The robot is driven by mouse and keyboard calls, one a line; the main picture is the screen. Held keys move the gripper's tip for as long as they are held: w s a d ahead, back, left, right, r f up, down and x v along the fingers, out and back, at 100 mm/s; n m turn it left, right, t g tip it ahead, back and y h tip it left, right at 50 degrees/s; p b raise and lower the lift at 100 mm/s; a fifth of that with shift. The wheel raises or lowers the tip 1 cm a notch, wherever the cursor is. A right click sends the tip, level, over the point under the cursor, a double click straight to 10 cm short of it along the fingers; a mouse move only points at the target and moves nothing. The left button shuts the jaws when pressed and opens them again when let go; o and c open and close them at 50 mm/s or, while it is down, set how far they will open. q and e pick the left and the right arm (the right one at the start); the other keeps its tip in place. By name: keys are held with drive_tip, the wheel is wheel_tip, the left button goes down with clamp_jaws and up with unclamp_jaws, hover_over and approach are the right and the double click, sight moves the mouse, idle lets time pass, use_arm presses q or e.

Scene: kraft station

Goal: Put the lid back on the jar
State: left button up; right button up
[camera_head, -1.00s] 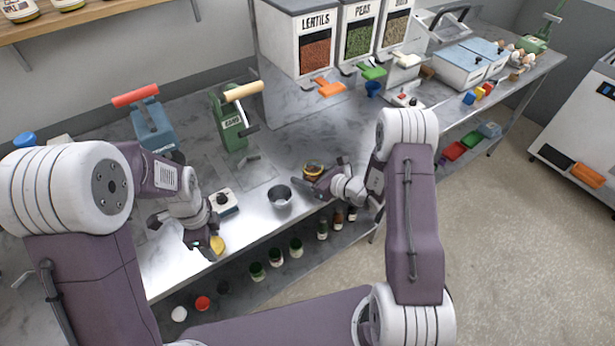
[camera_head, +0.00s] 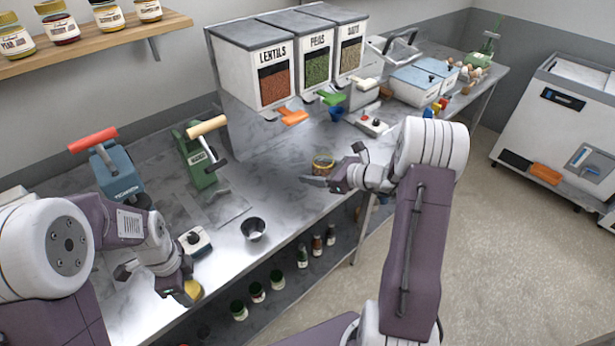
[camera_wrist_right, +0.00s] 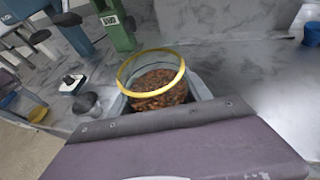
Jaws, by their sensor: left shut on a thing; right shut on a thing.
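The open glass jar (camera_wrist_right: 155,90) has a yellow rim and brown contents in the right wrist view. In the head view the jar (camera_head: 322,165) is at my right gripper (camera_head: 318,178), which is shut on it. The jar looks upright; I cannot tell how far it is above the bench. The yellow lid (camera_head: 193,291) is in my left gripper (camera_head: 186,287), shut on it near the bench's front edge. A yellow piece, likely the lid, shows at the left of the wrist view (camera_wrist_right: 38,114). Lid and jar are well apart.
A metal cup (camera_head: 253,229) and a small white device with a black knob (camera_head: 195,242) stand between the grippers. A green press (camera_head: 200,160) and a blue press (camera_head: 118,175) stand behind. Dispensers (camera_head: 262,75) line the back. Several bottles sit on the lower shelf.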

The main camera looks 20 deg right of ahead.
idle(0.3)
drive_tip(key=o, duration=0.8)
clamp_jaws()
